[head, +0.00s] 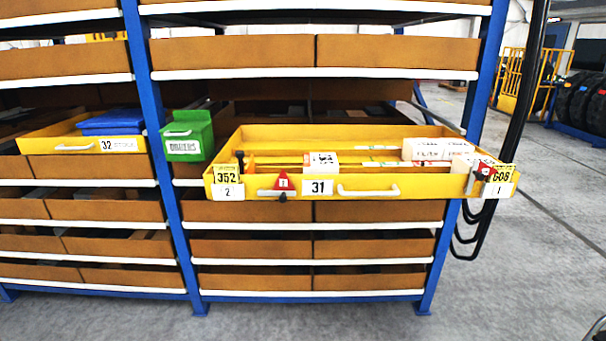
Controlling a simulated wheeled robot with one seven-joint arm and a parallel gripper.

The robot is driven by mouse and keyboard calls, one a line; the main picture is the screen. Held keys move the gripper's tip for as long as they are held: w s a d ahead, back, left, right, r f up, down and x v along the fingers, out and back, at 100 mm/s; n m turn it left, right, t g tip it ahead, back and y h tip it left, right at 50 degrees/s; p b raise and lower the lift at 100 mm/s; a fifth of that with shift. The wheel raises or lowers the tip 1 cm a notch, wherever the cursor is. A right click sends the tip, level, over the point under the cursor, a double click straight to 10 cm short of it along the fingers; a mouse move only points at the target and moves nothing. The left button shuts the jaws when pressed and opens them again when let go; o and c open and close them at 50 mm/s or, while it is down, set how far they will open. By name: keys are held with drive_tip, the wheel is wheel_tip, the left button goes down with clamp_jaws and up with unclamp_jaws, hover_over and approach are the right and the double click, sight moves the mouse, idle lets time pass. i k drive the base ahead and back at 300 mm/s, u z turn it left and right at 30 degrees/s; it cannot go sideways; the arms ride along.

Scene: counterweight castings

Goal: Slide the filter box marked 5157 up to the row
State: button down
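A yellow pulled-out drawer (357,190) marked 31 stands out from the blue shelving. A small white box (323,162) with black print stands alone near the middle of the drawer; its print is too small to read, so I cannot confirm 5157. At the drawer's right end, several white boxes stand close together as a row (428,150), with reddish print on them. A gap lies between the lone box and this row. Lower parts of the boxes are hidden by the drawer's front wall. My gripper is not in view.
Yellow tags 352 (227,179) and 608 (500,174) and red clips (284,182) sit on the drawer's front. A green bin (188,136) and drawer 32 (82,143) with a blue lid stand left. Black cables hang right of the drawer. Floor in front is clear.

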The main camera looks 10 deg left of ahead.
sight(313, 163)
drive_tip(key=u, duration=0.45)
drive_tip(key=k, duration=1)
drive_tip(key=u, duration=1)
drive_tip(key=i, duration=1.4)
drive_tip(key=z, duration=0.8)
drive_tip(key=i, duration=0.5)
drive_tip(key=z, duration=0.2)
